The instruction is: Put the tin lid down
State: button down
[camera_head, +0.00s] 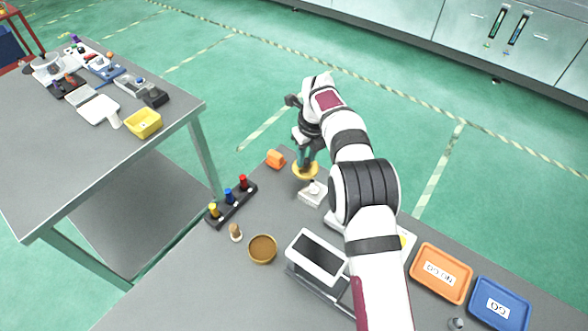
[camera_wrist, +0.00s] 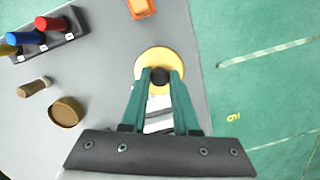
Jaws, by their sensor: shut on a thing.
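The tin lid is a round yellow disc with a black knob; it shows in the head view (camera_head: 299,175) and in the wrist view (camera_wrist: 146,63). My gripper (camera_head: 307,164) is shut on its knob, with the teal fingers on either side in the wrist view (camera_wrist: 160,77). The lid looks level. I cannot tell its height over the table. A round brown tin (camera_head: 262,249) stands apart from it, nearer the front, and also shows in the wrist view (camera_wrist: 66,112).
A white block (camera_head: 313,193) sits close to the lid, partly hidden by my fingers in the wrist view. An orange object (camera_head: 275,159) lies near the far edge. A rack (camera_head: 232,206) with coloured pegs and a small brown-topped piece (camera_head: 236,233) stand left. Bare grey table lies between.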

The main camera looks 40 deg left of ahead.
aim_at(295, 164)
jog(key=a+f, duration=0.2)
jog(key=a, duration=0.1)
jog(key=shift+s, duration=0.4)
jog(key=shift+a+f, duration=0.1)
jog(key=shift+f, duration=2.05)
jog(key=c, duration=0.7)
grip_release()
jog(key=shift+o, duration=0.2)
